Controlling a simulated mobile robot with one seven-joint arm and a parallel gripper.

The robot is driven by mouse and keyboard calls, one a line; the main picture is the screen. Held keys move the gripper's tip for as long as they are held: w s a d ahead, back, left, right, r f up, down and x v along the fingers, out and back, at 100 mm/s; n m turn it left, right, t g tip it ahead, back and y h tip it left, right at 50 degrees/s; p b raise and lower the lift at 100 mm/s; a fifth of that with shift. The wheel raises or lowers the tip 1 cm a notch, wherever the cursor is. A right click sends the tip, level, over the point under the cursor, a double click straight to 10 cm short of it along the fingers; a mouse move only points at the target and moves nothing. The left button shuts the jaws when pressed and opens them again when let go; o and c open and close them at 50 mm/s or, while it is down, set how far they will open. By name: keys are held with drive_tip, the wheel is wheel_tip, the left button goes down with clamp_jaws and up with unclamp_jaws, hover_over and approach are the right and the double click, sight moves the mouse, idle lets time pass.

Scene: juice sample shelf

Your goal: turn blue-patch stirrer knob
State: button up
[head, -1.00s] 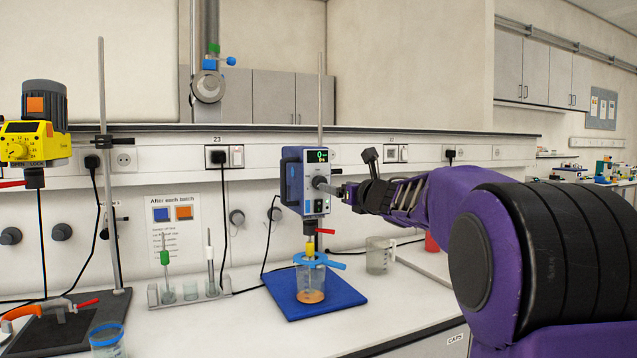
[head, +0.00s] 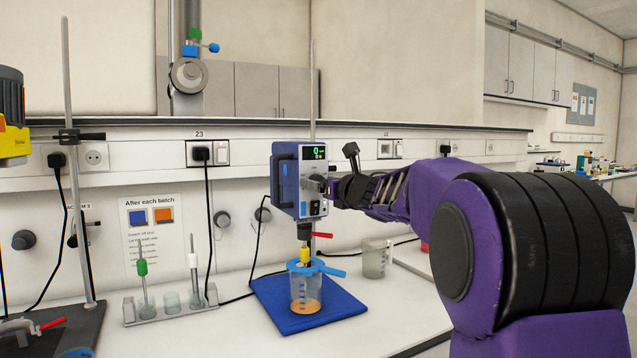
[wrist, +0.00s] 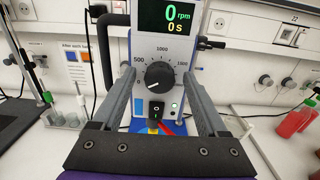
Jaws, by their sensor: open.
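The blue-and-grey stirrer (head: 284,182) hangs on a rod over the bench, with a lit display (head: 314,152). In the wrist view its display (wrist: 171,14) reads 0 rpm and 0 s. Its round black knob (wrist: 159,75) has a scale marked 500, 1000 and 1500. In the head view my gripper hides the knob. My gripper (wrist: 160,78) is open, one finger on each side of the knob in the wrist view. I cannot tell whether either finger touches it. In the head view my gripper (head: 325,187) is at the stirrer's front.
A beaker (head: 305,291) of orange liquid stands below the stirrer on a blue mat (head: 272,296). A yellow stirrer (head: 13,140) is cut off at left. A glass beaker (head: 376,260) stands right.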

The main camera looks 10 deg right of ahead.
clamp_jaws()
idle(0.3)
drive_tip(key=shift+m, duration=0.4)
drive_tip(key=m+p, duration=0.1)
drive_tip(key=m, duration=0.4)
drive_tip(key=shift+d+r+p, duration=0.1)
drive_tip(key=shift+p, duration=0.3)
drive_tip(key=m+p, duration=0.2)
drive_tip(key=m, duration=0.4)
drive_tip(key=m+p, duration=0.3)
drive_tip(key=m, duration=0.3)
drive_tip(key=shift+d, duration=0.15)
drive_tip(key=m+p, duration=0.1)
drive_tip(key=m, duration=0.1)
drive_tip(key=m+p, duration=0.1)
drive_tip(key=m, duration=0.1)
drive_tip(key=m+p, duration=0.1)
drive_tip(key=shift+f+m, duration=0.25)
drive_tip(key=shift+m, duration=0.15)
